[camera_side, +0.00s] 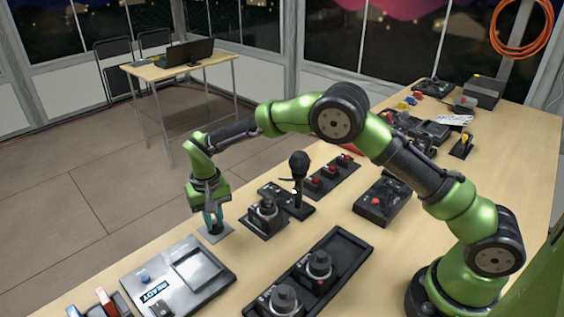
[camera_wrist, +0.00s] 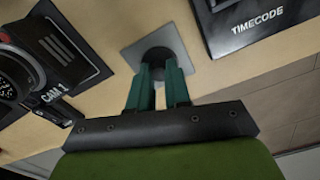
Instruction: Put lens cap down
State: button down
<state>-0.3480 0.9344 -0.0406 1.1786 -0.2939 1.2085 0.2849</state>
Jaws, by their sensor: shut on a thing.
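The lens cap (camera_wrist: 155,56) shows in the wrist view as a dark round disc at the tips of my gripper. My gripper (camera_wrist: 158,70) has teal fingers, shut on the cap. Under the cap lies a square grey plate (camera_wrist: 177,40) on the wooden table. In the side view my gripper (camera_side: 213,225) points straight down over the same grey plate (camera_side: 220,234), near the table's far left edge. The cap is low over the plate or touching it; I cannot tell which. The fingers hide part of the cap.
A black camera unit marked CAM 1 (camera_wrist: 22,78) stands beside the plate. A grey panel marked TIMECODE (camera_wrist: 240,18) lies on the other side. In the side view, a microphone (camera_side: 299,165) rises behind the camera unit (camera_side: 265,216). Bare table surrounds the plate.

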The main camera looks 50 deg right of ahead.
jog(key=c, duration=1.1)
grip_release()
jog(key=shift+f, duration=0.1)
notch_tip(320, 180, up, 12)
notch_tip(320, 180, up, 8)
jog(key=t+y, duration=0.1)
send_over(214, 221)
jog(key=s+d, duration=0.4)
jog(key=d, duration=0.1)
jog(key=s+d+r+t+y, duration=0.1)
jog(key=s+d+r+t, duration=0.2)
jog(key=s, duration=0.5)
jog(key=s+d+r+t, duration=0.1)
jog(key=s+d+r, duration=0.3)
jog(key=s, duration=0.4)
jog(key=s+f, duration=0.1)
jog(key=s, duration=0.1)
jog(key=s+d+f+t, duration=0.1)
jog(key=s, duration=0.2)
jog(key=s+d+f+t, duration=0.1)
jog(key=s, duration=0.2)
jog(key=shift+s+f, duration=0.15)
jog(key=shift+f, duration=0.15)
